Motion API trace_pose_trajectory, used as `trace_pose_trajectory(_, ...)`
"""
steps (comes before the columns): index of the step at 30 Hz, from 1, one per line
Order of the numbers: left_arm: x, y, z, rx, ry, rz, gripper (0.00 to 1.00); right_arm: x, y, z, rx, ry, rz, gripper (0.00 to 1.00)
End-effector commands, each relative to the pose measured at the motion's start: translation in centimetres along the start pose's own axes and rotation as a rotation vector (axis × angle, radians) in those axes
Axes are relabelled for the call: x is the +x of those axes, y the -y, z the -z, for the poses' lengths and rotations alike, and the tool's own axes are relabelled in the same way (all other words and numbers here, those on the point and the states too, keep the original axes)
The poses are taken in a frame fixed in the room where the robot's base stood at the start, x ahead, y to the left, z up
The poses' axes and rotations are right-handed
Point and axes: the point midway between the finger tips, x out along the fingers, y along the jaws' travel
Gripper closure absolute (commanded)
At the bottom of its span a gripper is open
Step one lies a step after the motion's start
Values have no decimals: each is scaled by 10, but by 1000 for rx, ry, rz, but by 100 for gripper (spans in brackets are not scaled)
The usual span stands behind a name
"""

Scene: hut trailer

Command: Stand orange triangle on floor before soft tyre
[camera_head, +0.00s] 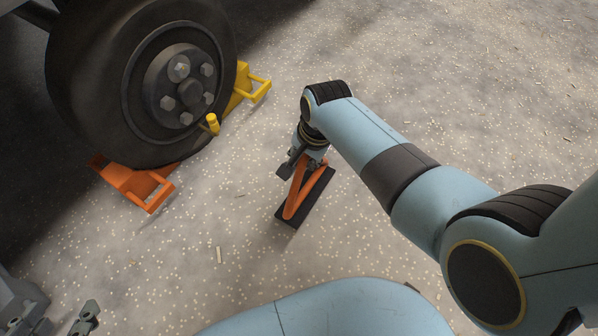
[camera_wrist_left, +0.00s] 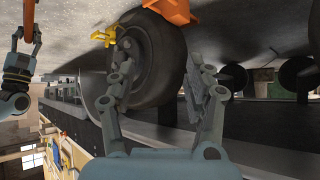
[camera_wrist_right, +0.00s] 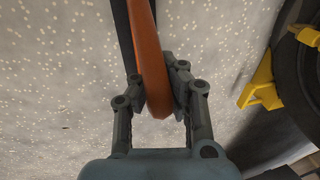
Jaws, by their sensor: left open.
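The orange triangle (camera_head: 298,192), with a black base (camera_head: 318,196), is at the middle of the head view, to the right of and apart from the soft tyre. My right gripper (camera_head: 304,160) is shut on its upper end; the orange bar (camera_wrist_right: 150,60) lies between the fingers in the right wrist view. The base is at or close to the floor; I cannot tell whether it touches. The tyre (camera_head: 88,90) is at the upper left and also shows in the left wrist view (camera_wrist_left: 160,60). My left gripper (camera_head: 58,322) is open and empty at the lower left.
An orange chock (camera_head: 135,185) sits at the tyre's near side and a yellow chock (camera_head: 247,85) at its far side. A yellow piece (camera_head: 212,124) sticks out by the wheel. The speckled floor (camera_head: 480,90) is clear to the right and behind.

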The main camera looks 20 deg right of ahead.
Motion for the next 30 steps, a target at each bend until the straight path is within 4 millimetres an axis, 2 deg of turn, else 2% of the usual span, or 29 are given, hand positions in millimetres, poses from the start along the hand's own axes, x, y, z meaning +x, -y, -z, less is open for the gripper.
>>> trace_pose_trajectory(1,1,-2,-11,2,-29,-1,48,8,2,-2,1,4,-2,100)
trace_pose_trajectory(5,-4,-4,-16,7,-127,-2,48,13,9,-3,1,4,-2,100)
trace_pose_trajectory(8,-2,-4,4,12,-192,-1,48,13,9,-2,0,2,-2,100)
trace_pose_trajectory(14,0,-3,21,17,-253,-1,48,14,9,-2,0,1,0,100)
trace_pose_trajectory(17,3,-3,42,24,-333,0,48,19,7,-2,0,2,-2,100)
trace_pose_trajectory(22,0,-4,92,43,-530,0,48,28,5,-3,1,3,-2,100)
trace_pose_trajectory(30,-21,-5,170,73,-848,-2,48,39,2,-4,0,2,-2,100)
